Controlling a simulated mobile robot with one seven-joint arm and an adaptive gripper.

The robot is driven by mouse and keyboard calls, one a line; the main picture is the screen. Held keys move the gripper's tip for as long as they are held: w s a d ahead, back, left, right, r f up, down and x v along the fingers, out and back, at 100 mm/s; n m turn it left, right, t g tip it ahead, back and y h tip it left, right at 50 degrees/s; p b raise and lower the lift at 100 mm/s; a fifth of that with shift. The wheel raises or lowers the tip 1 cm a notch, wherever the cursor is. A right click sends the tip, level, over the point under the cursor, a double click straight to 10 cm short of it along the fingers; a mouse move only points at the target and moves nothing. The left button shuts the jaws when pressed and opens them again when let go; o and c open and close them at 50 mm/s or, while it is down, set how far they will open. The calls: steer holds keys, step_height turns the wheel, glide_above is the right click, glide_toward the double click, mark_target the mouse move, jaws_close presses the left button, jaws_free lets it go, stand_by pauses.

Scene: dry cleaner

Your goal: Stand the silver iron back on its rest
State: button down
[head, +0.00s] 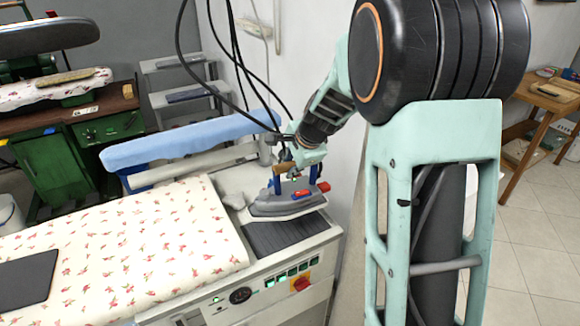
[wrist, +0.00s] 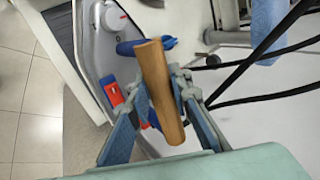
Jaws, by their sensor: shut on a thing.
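The silver iron (head: 288,204) is at the right end of the ironing table, sole down and roughly level. It has a wooden handle (wrist: 158,90), a red switch and blue parts. My gripper (head: 297,160) is shut on the wooden handle from above. In the wrist view, the fingers of my gripper (wrist: 172,88) sit on both sides of the handle, and the iron's metal body (wrist: 84,62) shows beyond. The dark ribbed rest (head: 272,238) lies below and in front of the iron. I cannot tell whether the sole touches it.
The floral ironing board (head: 150,232) is left of the rest. A blue padded arm (head: 190,138) stands behind. Black cables (head: 238,60) hang down near my gripper. A control panel (head: 270,284) faces the front. The wall is close behind.

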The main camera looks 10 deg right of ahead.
mark_target(291, 190)
steer(key=shift+w+f+b, duration=0.15)
steer(key=shift+f+b, duration=1.6)
steer(key=shift+f, duration=0.2)
steer(key=shift+w+f+b, duration=0.1)
steer(key=shift+f+b, duration=1.65)
steer(key=shift+f, duration=0.15)
steer(key=shift+f+b, duration=0.7)
steer(key=shift+f, duration=0.05)
steer(key=c, duration=1.8)
jaws_free()
steer(key=shift+s, duration=0.2)
steer(key=shift+o, duration=0.7)
steer(key=shift+s+f, duration=0.3)
steer(key=shift+f, duration=0.25)
steer(key=o, duration=0.8)
steer(key=shift+w+r, duration=0.1)
steer(key=shift+r, duration=0.05)
steer(key=shift+r, duration=0.15)
steer(key=shift+r+p, duration=3.9)
steer(key=shift+r, duration=0.55)
